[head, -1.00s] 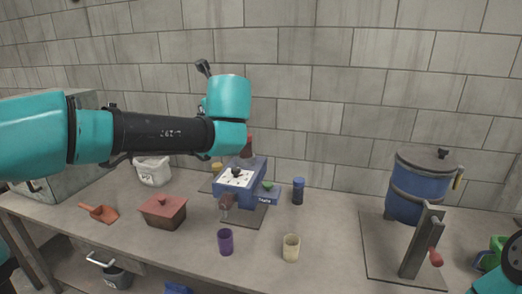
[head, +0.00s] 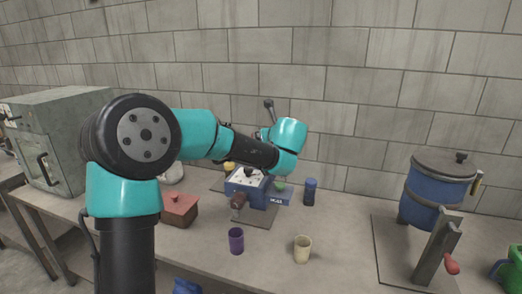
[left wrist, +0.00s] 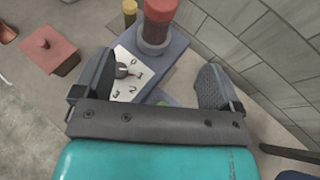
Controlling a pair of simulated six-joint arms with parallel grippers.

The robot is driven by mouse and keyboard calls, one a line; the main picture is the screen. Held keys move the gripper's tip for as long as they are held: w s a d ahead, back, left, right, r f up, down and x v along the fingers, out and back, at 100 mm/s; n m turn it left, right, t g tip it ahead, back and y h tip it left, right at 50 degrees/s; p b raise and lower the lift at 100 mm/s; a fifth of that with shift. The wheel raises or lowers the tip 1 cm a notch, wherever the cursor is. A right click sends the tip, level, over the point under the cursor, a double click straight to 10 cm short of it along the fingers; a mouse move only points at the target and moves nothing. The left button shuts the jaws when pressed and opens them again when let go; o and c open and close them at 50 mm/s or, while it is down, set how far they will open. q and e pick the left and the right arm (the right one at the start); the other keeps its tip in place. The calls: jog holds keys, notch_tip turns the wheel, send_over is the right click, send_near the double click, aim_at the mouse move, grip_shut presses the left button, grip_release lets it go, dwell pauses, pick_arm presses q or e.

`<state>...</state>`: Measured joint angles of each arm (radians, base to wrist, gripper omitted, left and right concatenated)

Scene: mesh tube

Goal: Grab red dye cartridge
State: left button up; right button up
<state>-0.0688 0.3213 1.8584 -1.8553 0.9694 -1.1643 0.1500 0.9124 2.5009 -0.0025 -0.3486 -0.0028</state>
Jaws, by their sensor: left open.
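The red dye cartridge (left wrist: 160,14) is a red cylinder standing in a grey round seat on the blue machine (left wrist: 172,50) at the top of the left wrist view. My left gripper (left wrist: 158,68) is open and empty, with its fingers spread on either side of the machine's white dial panel (left wrist: 128,76). The cartridge lies beyond the fingertips, apart from them. My right gripper is not in view.
A yellow-topped jar (left wrist: 130,10) stands beside the cartridge. A red-brown lidded box (head: 180,208) is left of the machine. A blue jar (head: 310,192), purple cup (head: 236,240) and cream cup (head: 302,248) stand nearby. A blue drum (head: 436,188) is at right. The wall is close behind.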

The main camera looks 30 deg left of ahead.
pick_arm(q)
jog(key=x, duration=1.2)
jog(key=shift+a+f, duration=0.1)
jog(key=shift+x, duration=2.55)
jog(key=shift+w, duration=0.1)
jog(key=shift+c, duration=0.3)
jog(key=c, duration=1.3)
jog(key=shift+r, duration=0.2)
